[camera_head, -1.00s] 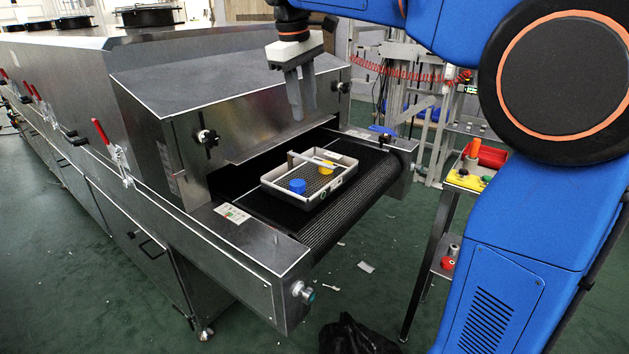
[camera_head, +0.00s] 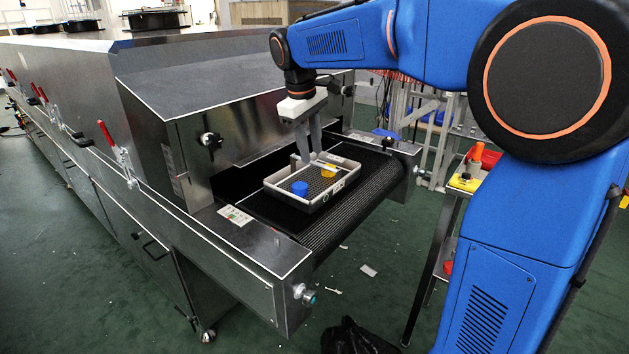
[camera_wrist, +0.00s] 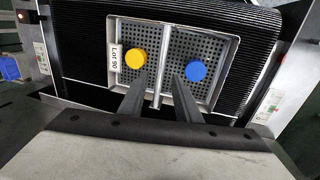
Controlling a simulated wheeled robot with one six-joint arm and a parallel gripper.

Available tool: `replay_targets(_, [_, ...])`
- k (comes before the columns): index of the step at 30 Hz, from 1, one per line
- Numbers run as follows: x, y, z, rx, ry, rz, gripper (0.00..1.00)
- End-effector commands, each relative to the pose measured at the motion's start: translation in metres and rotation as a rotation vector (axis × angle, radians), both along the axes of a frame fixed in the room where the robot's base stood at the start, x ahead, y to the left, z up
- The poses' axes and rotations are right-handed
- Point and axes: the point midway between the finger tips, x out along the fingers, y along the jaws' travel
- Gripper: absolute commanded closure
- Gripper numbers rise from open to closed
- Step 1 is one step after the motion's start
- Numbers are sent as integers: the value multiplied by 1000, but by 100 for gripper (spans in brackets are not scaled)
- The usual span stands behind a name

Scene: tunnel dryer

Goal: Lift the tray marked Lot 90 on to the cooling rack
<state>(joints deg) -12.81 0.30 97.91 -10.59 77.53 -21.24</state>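The grey tray (camera_head: 333,191) sits on the dark conveyor belt (camera_head: 375,188) at the dryer mouth. A white label reading Lot 90 (camera_wrist: 115,62) is on its rim in the wrist view (camera_wrist: 233,62). A bar handle (camera_wrist: 163,60) crosses its middle. A yellow round piece (camera_head: 327,171) and a blue round piece (camera_head: 300,188) lie inside, on opposite sides of the handle. My gripper (camera_head: 310,158) points down over the tray. It is open and empty, one finger on each side of the bar in the wrist view (camera_wrist: 160,75). I cannot tell whether the fingertips reach bar height. I cannot identify a cooling rack.
The steel dryer hood (camera_head: 240,95) stands close behind my gripper. A side rail (camera_head: 235,245) edges the belt. A small stand (camera_head: 466,182) with a red bin is at the right. A black bag (camera_head: 350,338) lies on the floor. The belt right of the tray is bare.

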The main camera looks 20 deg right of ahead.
Motion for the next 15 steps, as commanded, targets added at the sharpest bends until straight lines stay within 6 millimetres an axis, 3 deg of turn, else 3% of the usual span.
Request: replay_targets(15, [8,-7,-51,-1,1,0,70])
